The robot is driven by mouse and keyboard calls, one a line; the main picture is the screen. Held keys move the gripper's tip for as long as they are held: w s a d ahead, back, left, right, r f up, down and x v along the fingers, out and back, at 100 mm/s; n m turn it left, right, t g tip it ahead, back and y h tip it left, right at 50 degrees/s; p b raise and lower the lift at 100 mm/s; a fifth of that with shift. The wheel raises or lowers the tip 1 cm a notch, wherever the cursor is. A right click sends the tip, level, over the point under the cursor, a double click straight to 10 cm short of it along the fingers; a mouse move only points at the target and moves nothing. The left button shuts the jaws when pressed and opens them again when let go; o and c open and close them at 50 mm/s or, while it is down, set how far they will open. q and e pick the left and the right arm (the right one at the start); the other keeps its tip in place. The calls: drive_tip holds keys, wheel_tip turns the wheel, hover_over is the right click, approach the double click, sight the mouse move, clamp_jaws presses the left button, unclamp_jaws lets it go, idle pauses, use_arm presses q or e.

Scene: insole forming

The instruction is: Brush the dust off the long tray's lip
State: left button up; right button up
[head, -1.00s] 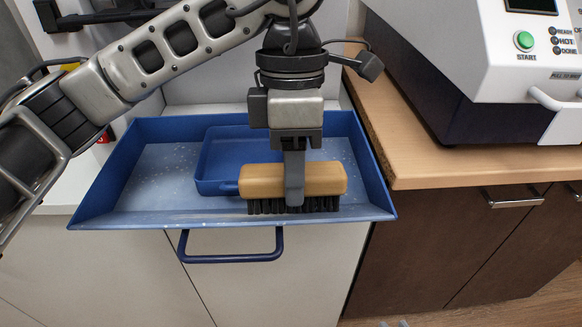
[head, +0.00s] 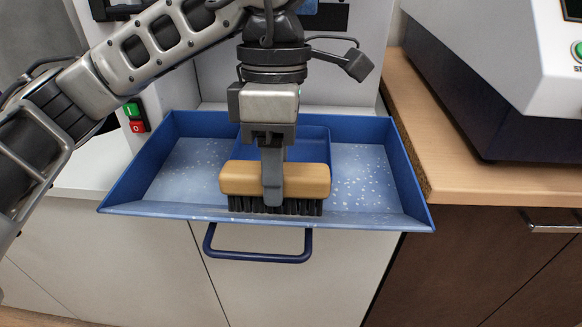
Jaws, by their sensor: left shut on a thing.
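The long blue tray (head: 155,150) stands at the front of the white cabinet, with its handle hanging below the front lip (head: 365,220). Pale dust specks lie on the tray floor on both sides, and some show along the lip. My left gripper (head: 272,195) is shut on the brush (head: 303,180), which has a wooden block and dark bristles. The brush is level, bristles down, over the front of the tray at the lip, near the middle. I cannot tell if the bristles touch the lip. My right gripper is not in view.
A smaller blue bin (head: 315,143) sits inside the tray behind the brush. A wooden counter (head: 470,180) with a large white and dark machine (head: 500,60) stands to the right. Green and red buttons (head: 136,117) are at the left.

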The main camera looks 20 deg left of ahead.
sight(223, 166)
use_arm(q)
drive_tip(key=shift+s+a, duration=0.2)
drive_tip(key=shift+a, duration=0.5)
drive_tip(key=shift+s+a, duration=0.15)
drive_tip(key=shift+a, duration=0.55)
drive_tip(key=shift+s+a, duration=0.2)
drive_tip(key=shift+a, duration=0.6)
drive_tip(key=shift+s+a, duration=0.15)
drive_tip(key=shift+a, duration=0.6)
drive_tip(key=shift+s+a, duration=0.2)
drive_tip(key=shift+a, duration=0.5)
drive_tip(key=shift+s+a, duration=0.15)
drive_tip(key=shift+a, duration=0.55)
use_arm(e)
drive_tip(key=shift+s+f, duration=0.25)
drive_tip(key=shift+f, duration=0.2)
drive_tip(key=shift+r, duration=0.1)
